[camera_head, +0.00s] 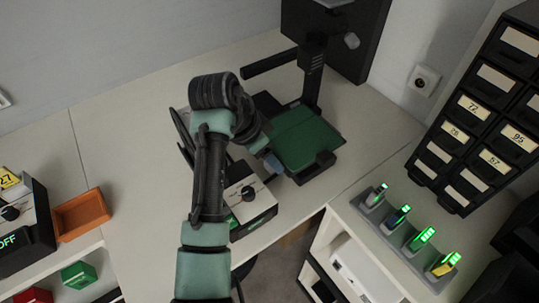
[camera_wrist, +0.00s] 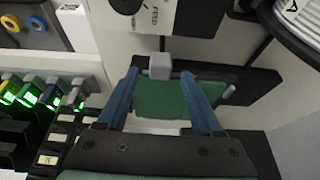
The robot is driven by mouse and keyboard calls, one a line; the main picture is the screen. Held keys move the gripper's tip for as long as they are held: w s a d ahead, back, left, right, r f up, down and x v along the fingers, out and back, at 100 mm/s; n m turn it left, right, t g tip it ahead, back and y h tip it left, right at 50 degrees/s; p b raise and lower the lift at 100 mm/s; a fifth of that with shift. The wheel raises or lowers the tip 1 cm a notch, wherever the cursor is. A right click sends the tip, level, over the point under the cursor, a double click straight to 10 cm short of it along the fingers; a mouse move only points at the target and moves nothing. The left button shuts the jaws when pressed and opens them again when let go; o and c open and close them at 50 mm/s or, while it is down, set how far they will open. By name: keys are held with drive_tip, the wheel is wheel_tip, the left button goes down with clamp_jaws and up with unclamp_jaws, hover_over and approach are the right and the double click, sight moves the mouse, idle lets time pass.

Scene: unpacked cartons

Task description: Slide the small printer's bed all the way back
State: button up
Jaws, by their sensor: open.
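The small printer (camera_head: 311,85) stands on the white worktop, with a dark upright post and a side arm. Its flat green bed (camera_head: 307,142) sits low in front of the post, on a dark base. My gripper (camera_head: 273,163) is at the bed's near left edge, partly hidden by my arm. In the wrist view my gripper (camera_wrist: 160,74) is open, with its two blue fingers on either side of a small grey block (camera_wrist: 160,65) at the edge of the green bed (camera_wrist: 165,100). Whether either finger touches the block, I cannot tell.
A control box with a dial (camera_head: 250,196) stands close below my gripper. A spool-like round thing (camera_head: 184,130) is partly behind my arm. A rack of lit green devices (camera_head: 410,235) and dark labelled drawers (camera_head: 475,115) are to the right. An orange tray (camera_head: 82,214) lies left.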

drive_tip(key=shift+w+d+f, duration=0.15)
drive_tip(key=shift+d+f, duration=0.1)
drive_tip(key=shift+f, duration=0.4)
clamp_jaws()
idle(1.0)
